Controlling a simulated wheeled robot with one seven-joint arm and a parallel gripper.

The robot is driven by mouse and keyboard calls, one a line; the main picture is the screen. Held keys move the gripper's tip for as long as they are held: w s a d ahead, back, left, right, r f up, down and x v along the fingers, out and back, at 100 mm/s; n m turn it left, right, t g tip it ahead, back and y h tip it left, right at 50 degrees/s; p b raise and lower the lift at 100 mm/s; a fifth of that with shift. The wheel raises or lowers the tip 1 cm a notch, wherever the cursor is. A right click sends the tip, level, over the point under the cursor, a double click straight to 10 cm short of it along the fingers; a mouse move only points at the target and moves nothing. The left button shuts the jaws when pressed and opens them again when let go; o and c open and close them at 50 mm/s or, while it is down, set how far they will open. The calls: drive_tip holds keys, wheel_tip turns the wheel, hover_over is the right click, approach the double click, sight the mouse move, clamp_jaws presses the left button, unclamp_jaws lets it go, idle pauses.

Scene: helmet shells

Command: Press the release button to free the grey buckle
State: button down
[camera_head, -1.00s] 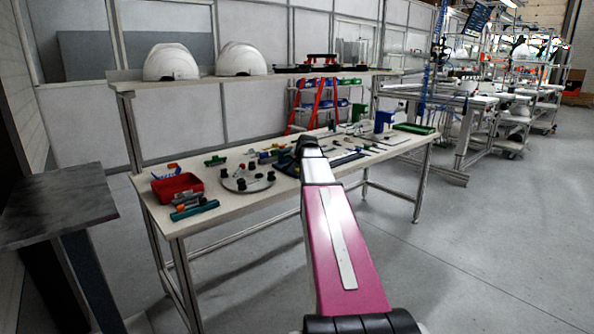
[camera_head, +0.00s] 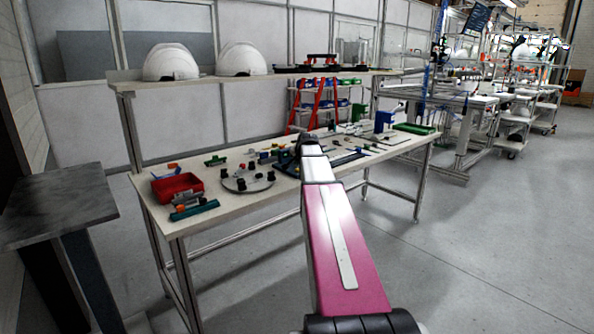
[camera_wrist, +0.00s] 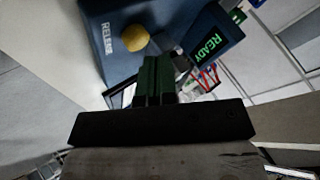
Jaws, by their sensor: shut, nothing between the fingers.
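In the wrist view, a blue box carries a white "RELEASE" label (camera_wrist: 108,38) and a round yellow button (camera_wrist: 135,38) beside it. The same box (camera_wrist: 105,15) has a screen with green "READY" text (camera_wrist: 208,50). My gripper (camera_wrist: 152,62) is shut, its dark green fingers together and empty. Its tips appear just below the yellow button; I cannot tell whether they touch it. A greyish part shows beside the fingertips, but I cannot tell whether it is the buckle.
The workbench (camera_head: 240,215) holds a red bin (camera_head: 177,187), a round plate with dark knobs (camera_head: 246,184) and several small tools and parts. Two white helmet shells (camera_head: 171,63) stand on the shelf above. Open floor (camera_head: 470,260) lies to the right.

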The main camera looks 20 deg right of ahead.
sight(298, 169)
drive_tip(key=shift+r, duration=0.25)
drive_tip(key=shift+r, duration=0.1)
drive_tip(key=shift+r, duration=2.4)
